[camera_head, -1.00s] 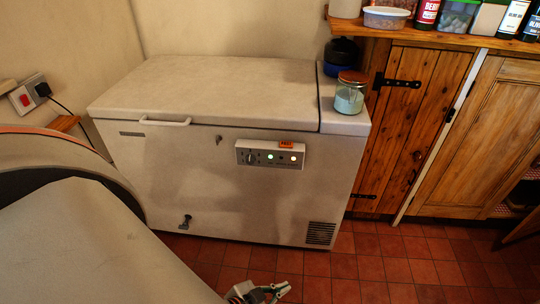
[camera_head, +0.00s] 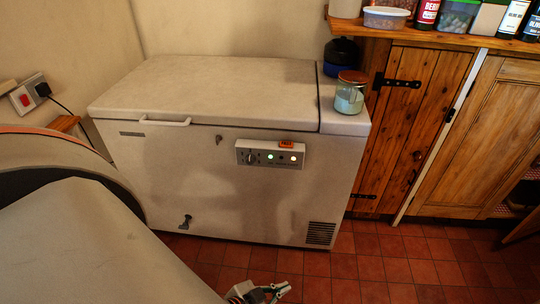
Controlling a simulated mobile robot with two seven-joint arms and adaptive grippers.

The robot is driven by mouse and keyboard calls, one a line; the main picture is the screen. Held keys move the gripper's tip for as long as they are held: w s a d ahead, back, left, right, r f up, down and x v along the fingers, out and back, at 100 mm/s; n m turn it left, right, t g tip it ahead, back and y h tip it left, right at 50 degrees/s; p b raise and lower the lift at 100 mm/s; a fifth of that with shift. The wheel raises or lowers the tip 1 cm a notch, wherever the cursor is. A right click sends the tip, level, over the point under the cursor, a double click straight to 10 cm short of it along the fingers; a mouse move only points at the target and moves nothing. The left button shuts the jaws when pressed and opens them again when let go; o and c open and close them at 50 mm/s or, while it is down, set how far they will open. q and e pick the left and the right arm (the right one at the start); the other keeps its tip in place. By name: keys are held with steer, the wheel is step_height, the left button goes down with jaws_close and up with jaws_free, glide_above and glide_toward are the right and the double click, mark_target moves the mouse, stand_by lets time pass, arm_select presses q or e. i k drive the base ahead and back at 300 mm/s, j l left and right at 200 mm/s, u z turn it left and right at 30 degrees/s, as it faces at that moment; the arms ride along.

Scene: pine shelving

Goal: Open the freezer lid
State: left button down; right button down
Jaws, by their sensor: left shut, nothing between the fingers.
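The white chest freezer (camera_head: 225,185) stands against the back wall in the head view. Its lid (camera_head: 215,90) lies flat and closed on top. A white bar handle (camera_head: 165,122) sits at the lid's front left edge. A control panel (camera_head: 270,154) with lit lamps is on the freezer's front. My left gripper (camera_head: 272,291) shows at the bottom edge, low in front of the freezer and apart from it. It is shut and holds nothing. My right gripper is out of view.
A glass jar with pale blue contents (camera_head: 350,92) stands on the fixed right end of the freezer top, beside the lid. A wooden shelf (camera_head: 440,38) with bottles and tubs is at upper right, above wooden cupboard doors (camera_head: 412,125). Red tiled floor (camera_head: 385,265) is clear at right.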

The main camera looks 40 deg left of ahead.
mark_target(169, 90)
steer(key=u, duration=1.75)
